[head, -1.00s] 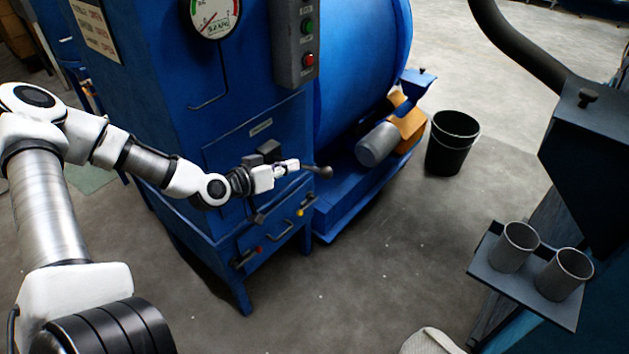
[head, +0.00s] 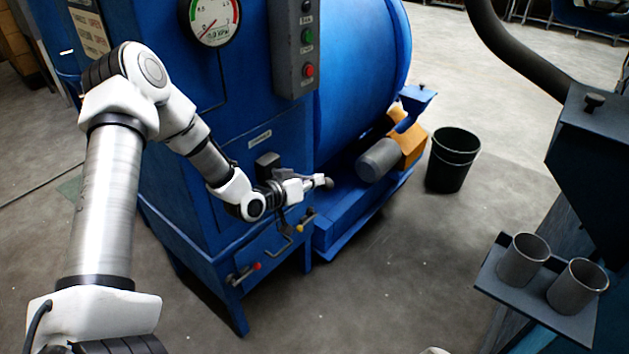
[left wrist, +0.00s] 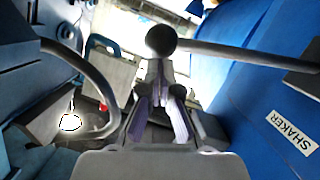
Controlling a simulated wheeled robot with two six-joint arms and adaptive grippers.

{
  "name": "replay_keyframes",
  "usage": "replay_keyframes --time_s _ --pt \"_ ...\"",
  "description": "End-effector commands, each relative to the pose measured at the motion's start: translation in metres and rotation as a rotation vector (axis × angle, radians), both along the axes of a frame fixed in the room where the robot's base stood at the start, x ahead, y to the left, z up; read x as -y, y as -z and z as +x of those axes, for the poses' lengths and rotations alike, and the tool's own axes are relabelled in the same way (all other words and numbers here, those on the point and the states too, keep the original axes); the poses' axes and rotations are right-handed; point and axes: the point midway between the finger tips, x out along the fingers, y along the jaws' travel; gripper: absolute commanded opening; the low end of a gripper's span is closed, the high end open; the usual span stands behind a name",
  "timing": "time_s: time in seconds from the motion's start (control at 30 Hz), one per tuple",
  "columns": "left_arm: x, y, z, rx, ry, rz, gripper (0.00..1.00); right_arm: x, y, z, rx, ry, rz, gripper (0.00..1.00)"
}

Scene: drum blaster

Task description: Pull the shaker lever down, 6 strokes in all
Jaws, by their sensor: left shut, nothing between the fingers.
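The shaker lever is a dark rod with a round knob (head: 329,183), on the front of the blue machine under a small label. In the left wrist view the knob (left wrist: 161,39) lies just past my fingertips, and its rod (left wrist: 235,51) runs right to a dark bracket (left wrist: 302,72). My left gripper (head: 318,181) is shut and empty, its tips close to the knob; it also shows in the left wrist view (left wrist: 162,90). I cannot tell whether they touch. The gripper hides most of the rod in the head view.
The blue machine (head: 235,110) carries a gauge (head: 214,18) and a button box (head: 307,45). Small handles with red and yellow ends (head: 257,267) sit below the lever. A black bucket (head: 453,160) and a shelf with two metal cups (head: 523,260) stand right. The floor between is clear.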

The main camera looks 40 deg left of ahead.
Motion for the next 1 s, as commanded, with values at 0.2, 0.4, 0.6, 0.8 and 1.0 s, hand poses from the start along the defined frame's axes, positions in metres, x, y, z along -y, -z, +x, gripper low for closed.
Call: replay_keyframes --time_s 0.2,0.4,0.6,0.8,1.0 --pt "0.004 0.011 0.0 0.001 0.001 0.035 0.0 0.0 0.008 0.0 0.0 0.0 0.0 0.4" --pt "0.011 0.035 -0.001 0.007 0.002 0.131 0.0 0.0 0.026 0.0 0.0 0.0 0.0 0.4" --pt "0.018 0.069 -0.002 0.018 0.002 0.277 0.0 0.0 0.048 0.0 0.0 0.0 0.0 0.4" --pt "0.02 0.101 -0.002 0.032 0.002 0.423 0.0 0.0 0.068 0.0 0.0 0.0 0.0 0.4" --pt "0.017 0.124 -0.001 0.037 0.0 0.489 0.0 0.0 0.082 0.0 0.0 0.0 0.0 0.4"
